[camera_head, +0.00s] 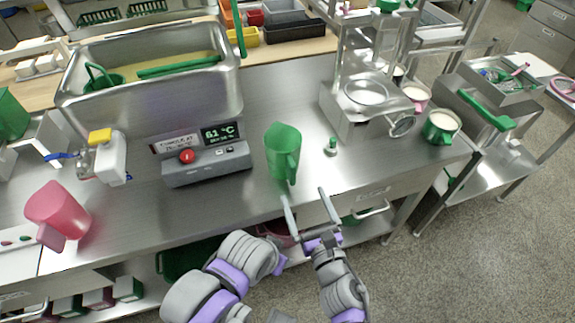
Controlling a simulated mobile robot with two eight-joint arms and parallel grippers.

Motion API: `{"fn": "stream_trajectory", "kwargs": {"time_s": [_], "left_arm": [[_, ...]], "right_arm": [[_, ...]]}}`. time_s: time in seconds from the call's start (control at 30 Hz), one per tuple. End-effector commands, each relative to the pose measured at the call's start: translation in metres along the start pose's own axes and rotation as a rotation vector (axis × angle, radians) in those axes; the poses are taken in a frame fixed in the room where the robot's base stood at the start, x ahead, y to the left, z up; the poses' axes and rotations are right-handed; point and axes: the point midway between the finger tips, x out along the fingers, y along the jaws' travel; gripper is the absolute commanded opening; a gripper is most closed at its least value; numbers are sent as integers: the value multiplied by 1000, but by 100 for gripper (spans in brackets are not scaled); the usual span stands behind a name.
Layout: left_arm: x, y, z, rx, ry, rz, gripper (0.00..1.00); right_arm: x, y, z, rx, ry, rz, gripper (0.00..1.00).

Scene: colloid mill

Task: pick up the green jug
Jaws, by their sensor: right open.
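The green jug (281,152) stands upright on the steel worktop, right of the grey control box, with its handle toward the front right. My right gripper (307,206) is in front of the jug at the table's front edge. Its two fingers are spread apart with nothing between them. The left fingertip is close below the jug's base in the picture; I cannot tell whether they touch. My left gripper does not show.
A grey control box (206,163) with a red button stands left of the jug. A small green-topped item (332,147) is to its right. A pink jug (58,214) stands far left. A steel machine (365,105) stands at the right. The worktop (225,205) is bare in front of the box.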

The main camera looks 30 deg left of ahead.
Motion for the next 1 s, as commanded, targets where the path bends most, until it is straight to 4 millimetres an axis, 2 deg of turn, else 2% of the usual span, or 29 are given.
{"fn": "stream_trajectory", "kwargs": {"time_s": [0.33,0.57,0.8,1.0], "left_arm": [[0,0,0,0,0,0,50],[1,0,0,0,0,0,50],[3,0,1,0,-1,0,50],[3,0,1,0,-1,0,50]], "right_arm": [[47,4,0,-21,-3,10,100],[65,4,-2,-19,-3,9,100],[100,5,-6,-18,-3,8,100],[107,5,-5,-19,-2,7,100]]}}
